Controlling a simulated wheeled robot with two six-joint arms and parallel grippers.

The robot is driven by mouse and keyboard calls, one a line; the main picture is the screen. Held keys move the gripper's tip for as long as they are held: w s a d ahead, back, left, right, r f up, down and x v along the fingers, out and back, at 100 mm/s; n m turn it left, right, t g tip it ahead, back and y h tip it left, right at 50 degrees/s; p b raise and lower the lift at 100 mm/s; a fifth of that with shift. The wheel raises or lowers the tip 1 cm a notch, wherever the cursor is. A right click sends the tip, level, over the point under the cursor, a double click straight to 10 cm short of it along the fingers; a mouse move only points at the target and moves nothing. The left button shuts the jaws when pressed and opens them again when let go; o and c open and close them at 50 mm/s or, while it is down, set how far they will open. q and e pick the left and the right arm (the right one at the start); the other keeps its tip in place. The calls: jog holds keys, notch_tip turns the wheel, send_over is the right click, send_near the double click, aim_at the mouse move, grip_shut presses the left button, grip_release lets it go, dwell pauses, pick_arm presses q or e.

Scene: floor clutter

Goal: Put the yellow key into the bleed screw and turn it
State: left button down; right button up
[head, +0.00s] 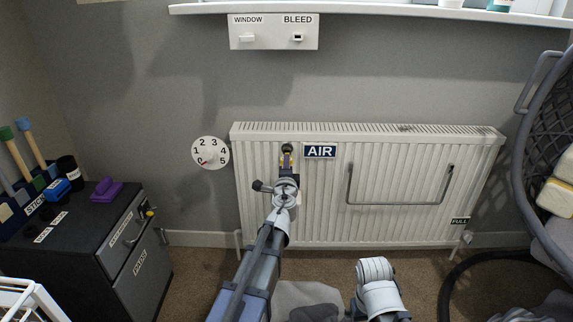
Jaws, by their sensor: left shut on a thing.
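The bleed screw (287,148) is a dark round fitting at the top of the white radiator (400,215), just left of the AIR label (319,151). My left gripper (287,166) is right in front of it, shut on the yellow key (285,159). Only a little of the key shows between the jaws and the screw. I cannot tell whether the key is in the screw or just in front of it. My right arm (378,285) shows at the bottom; its gripper fingers cannot be made out.
A dial (210,153) numbered 0 to 5 is on the wall left of the radiator. A switch panel (273,40) marked WINDOW and BLEED is above. A dark cabinet (75,225) stands at left, a hanging chair (545,150) at right. A towel bar (400,203) sticks out in front.

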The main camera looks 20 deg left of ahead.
pick_arm(q)
jog(key=shift+x, duration=1.6)
jog(key=c, duration=0.8)
grip_release()
jog(key=shift+s, duration=0.1)
jog(key=v, duration=0.7)
jog(key=shift+s+d, duration=0.15)
jog(key=shift+s, duration=0.15)
